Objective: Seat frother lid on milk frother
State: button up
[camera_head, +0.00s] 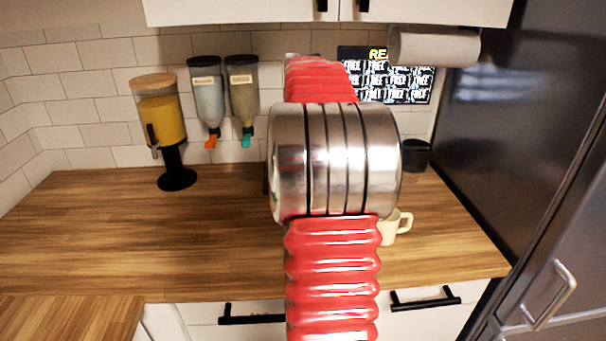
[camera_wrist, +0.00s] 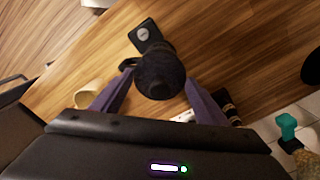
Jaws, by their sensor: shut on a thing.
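In the wrist view, my gripper (camera_wrist: 159,82) has its purple fingers closed on a dark round piece, which looks like the frother lid (camera_wrist: 160,78). Directly beyond it, a black base with a round silver spot, apparently part of the milk frother (camera_wrist: 144,34), shows on the wood counter. The dark shapes overlap, so I cannot tell where the lid ends and the frother begins, or whether they touch. In the head view, my red and silver arm hides the gripper, lid and frother.
A cream mug (camera_head: 395,228) stands on the counter (camera_head: 110,235) right of my arm; it also shows in the wrist view (camera_wrist: 88,94). A juice dispenser (camera_head: 160,120) and two wall dispensers (camera_head: 207,95) are at the left. A black cup (camera_head: 415,155) is back right. The left counter is clear.

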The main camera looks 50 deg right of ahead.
jog(key=shift+f, duration=0.85)
dwell(0.4)
jog(key=o, duration=1.1)
notch_tip(320, 180, up, 13)
jog(key=shift+r, duration=0.4)
dwell(0.8)
